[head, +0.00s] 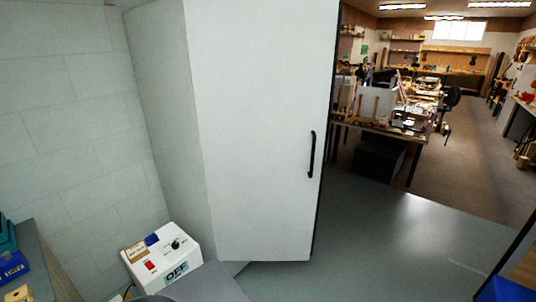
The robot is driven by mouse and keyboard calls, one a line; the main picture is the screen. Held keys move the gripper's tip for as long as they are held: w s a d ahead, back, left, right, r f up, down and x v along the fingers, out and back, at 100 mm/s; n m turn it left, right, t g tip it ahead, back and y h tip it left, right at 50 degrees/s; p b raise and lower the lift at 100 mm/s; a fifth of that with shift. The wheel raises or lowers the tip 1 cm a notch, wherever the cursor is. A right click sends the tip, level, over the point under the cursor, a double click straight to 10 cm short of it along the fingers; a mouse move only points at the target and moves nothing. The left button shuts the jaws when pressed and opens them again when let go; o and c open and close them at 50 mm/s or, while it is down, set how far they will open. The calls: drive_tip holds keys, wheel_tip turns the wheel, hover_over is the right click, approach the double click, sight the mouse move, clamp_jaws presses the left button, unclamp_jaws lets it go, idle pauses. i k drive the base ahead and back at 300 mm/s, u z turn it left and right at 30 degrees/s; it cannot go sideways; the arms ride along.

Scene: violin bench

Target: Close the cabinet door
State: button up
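The tall white cabinet door (255,120) fills the middle of the head view, its lower edge above a grey surface. A black vertical bar handle (312,155) sits near its right edge, and a dark strip runs down that edge. A pale grey upright panel (165,100) adjoins the door on the left. The cabinet's inside does not show, and I cannot tell from this view how far the door stands open. My gripper is not in view, and nothing is seen touching the handle.
A white control box (162,255) marked OFF stands at the lower left. A bench edge (45,262) with blue items is at far left. A cluttered worktable (385,125) stands beyond the door. Grey floor (400,235) is clear at right; a blue object (508,291) is at the corner.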

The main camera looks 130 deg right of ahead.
sight(264, 72)
drive_tip(key=z, duration=4.7)
drive_tip(key=k, duration=0.6)
drive_tip(key=z, duration=0.35)
drive_tip(key=i, duration=1.5)
drive_tip(key=u, duration=0.85)
